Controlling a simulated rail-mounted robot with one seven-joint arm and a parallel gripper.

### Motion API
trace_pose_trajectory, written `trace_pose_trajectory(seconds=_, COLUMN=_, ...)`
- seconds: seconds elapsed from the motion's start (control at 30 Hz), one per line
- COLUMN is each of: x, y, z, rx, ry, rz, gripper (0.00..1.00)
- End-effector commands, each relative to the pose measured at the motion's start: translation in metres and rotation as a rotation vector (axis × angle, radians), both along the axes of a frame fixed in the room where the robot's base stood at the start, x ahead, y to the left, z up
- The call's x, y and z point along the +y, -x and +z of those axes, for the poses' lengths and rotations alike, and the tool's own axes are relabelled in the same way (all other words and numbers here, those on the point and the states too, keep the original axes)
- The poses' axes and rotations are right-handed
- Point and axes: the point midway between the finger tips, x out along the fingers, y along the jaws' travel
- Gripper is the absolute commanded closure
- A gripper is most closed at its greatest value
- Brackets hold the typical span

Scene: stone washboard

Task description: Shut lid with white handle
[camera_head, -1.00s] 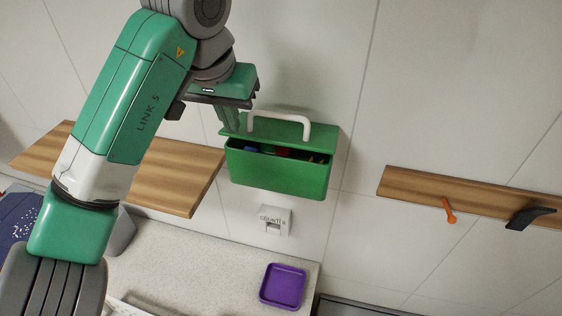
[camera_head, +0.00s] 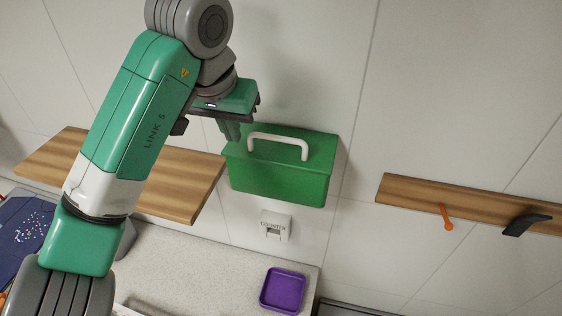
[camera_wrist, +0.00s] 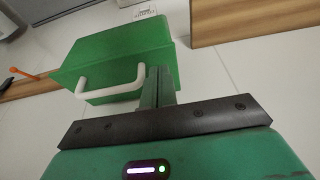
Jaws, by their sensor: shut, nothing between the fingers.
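The green box (camera_head: 278,182) is mounted on the tiled wall, and its green lid (camera_head: 318,150) lies down over the top with no opening showing at the front. The white handle (camera_head: 278,139) stands on the lid. My gripper (camera_head: 231,130) is at the lid's left side, near the left end of the handle, with its fingers together and empty. In the wrist view the fingers (camera_wrist: 158,88) are close to the lid (camera_wrist: 112,80) and beside the white handle (camera_wrist: 110,91); whether they touch the lid is unclear.
A wooden shelf (camera_head: 170,185) is left of the box. A wooden rail (camera_head: 400,188) with an orange hook (camera_head: 446,218) and a black hook (camera_head: 526,221) is at right. Below are a wall plate (camera_head: 275,225) and a purple tray (camera_head: 283,290) on the counter (camera_head: 210,265). The wall above the box is clear.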

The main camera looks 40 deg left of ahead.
Motion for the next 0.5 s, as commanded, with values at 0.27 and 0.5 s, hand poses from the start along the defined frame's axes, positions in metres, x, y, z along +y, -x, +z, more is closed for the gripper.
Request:
trace_pose_trajectory(seconds=0.27, x=0.0, y=0.0, z=0.027, rx=0.001, ry=0.001, rz=0.0, gripper=1.0)
trace_pose_trajectory(seconds=0.5, x=0.0, y=0.0, z=0.047, rx=0.0, ry=0.0, rz=0.0, gripper=1.0)
